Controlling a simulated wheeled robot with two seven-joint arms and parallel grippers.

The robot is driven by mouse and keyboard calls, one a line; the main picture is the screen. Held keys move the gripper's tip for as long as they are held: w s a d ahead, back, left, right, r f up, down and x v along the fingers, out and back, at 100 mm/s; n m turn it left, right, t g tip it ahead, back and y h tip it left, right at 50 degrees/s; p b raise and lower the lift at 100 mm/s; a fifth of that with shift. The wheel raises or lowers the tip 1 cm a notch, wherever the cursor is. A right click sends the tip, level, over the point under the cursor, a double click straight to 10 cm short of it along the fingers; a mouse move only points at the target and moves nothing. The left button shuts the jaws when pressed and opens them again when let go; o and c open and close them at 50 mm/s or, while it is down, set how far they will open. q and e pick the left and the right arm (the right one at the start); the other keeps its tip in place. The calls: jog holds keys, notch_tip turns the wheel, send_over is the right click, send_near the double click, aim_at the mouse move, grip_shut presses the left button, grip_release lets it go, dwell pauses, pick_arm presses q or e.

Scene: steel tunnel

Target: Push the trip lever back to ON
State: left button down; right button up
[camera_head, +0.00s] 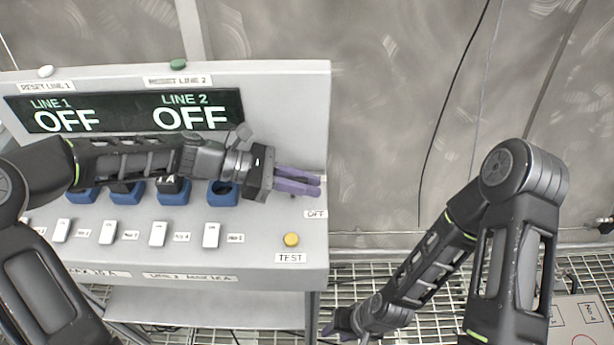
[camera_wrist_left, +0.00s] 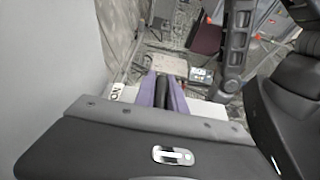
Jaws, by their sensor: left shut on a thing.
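A grey control panel (camera_head: 290,85) stands at the left of the head view. My left gripper (camera_head: 312,185) reaches across its right side, above the OFF label (camera_head: 316,214). Its purple fingers are closed on a dark thing, seen between them in the wrist view (camera_wrist_left: 163,92). This appears to be the trip lever, mostly hidden by the fingers. An ON label (camera_wrist_left: 115,92) shows beside the fingers in the wrist view. The display (camera_head: 125,112) reads OFF for LINE 1 and LINE 2. My right gripper (camera_head: 338,326) is low, away from the panel; its opening is unclear.
A yellow TEST button (camera_head: 291,239) sits below the left gripper. White switches (camera_head: 158,233) and blue sockets (camera_head: 173,193) line the panel. A white button (camera_head: 45,71) and a green button (camera_head: 178,64) are on top. Grating floor (camera_head: 400,270) lies right of the panel.

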pick_arm(q)
jog(key=shift+w+r+n+g+p, duration=0.45)
jog(key=shift+n+p, duration=0.15)
jog(key=shift+p, duration=0.5)
jog(key=shift+w+f, duration=0.1)
jog(key=shift+f, duration=0.3)
jog(key=c, duration=1.4)
grip_release()
pick_arm(e)
notch_tip(320, 180, up, 4)
jog(key=shift+s+f, duration=0.1)
jog(key=shift+f, duration=0.05)
pick_arm(q)
jog(key=b+v, duration=0.1)
jog(key=v, duration=0.7)
pick_arm(e)
jog(key=shift+f, duration=0.5)
